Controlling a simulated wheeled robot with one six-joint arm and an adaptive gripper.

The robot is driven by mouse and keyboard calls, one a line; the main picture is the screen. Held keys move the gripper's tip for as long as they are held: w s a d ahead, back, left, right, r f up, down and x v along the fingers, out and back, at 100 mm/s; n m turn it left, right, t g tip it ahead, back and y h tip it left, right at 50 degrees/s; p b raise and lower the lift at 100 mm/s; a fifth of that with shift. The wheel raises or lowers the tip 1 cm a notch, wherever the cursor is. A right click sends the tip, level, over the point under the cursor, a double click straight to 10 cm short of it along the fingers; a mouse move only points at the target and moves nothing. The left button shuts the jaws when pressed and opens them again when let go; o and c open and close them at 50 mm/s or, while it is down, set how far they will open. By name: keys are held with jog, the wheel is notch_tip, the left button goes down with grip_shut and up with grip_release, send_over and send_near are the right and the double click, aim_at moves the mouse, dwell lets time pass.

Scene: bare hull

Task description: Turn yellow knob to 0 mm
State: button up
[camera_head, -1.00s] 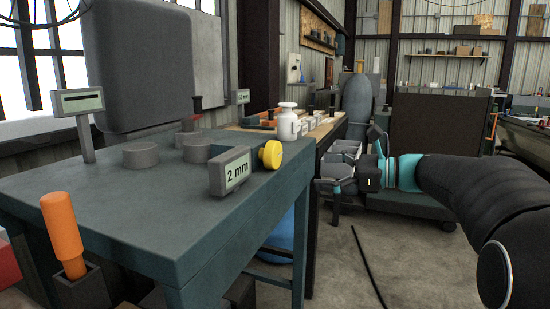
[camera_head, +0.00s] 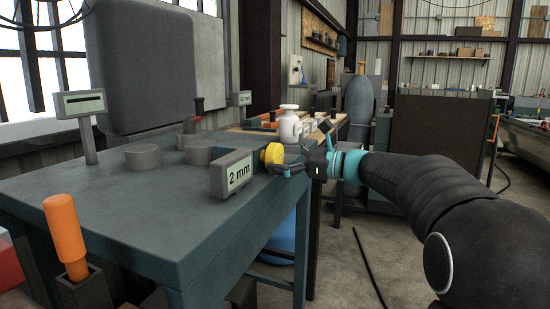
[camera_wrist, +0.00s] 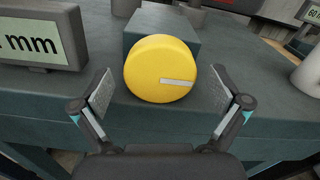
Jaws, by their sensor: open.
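The yellow knob (camera_head: 272,154) sits on the edge of the teal table, just right of a grey display (camera_head: 232,174) that reads "2 mm". In the wrist view the knob (camera_wrist: 160,70) is a round yellow disc on a teal block, with a pale line from its middle toward the right. My gripper (camera_head: 290,168) is at the knob's right side in the head view. In the wrist view my gripper (camera_wrist: 161,100) is open, one finger on each side of the knob, with gaps showing. The display (camera_wrist: 42,40) is partly cut off there.
A white bottle (camera_head: 289,125) stands behind the knob. Grey cylinders (camera_head: 143,157) and another display on a post (camera_head: 81,104) are on the table. An orange-handled tool (camera_head: 65,230) stands at the front left. The floor right of the table is mostly clear.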

jog(key=shift+x, duration=0.8)
jog(key=shift+c, duration=0.3)
jog(key=c, duration=1.1)
jog(key=shift+f+n+b, duration=0.15)
jog(key=shift+n+b, duration=0.35)
jog(key=shift+b, duration=0.05)
jog(key=shift+n, duration=0.3)
jog(key=o, duration=1.2)
jog(key=shift+c, duration=0.2)
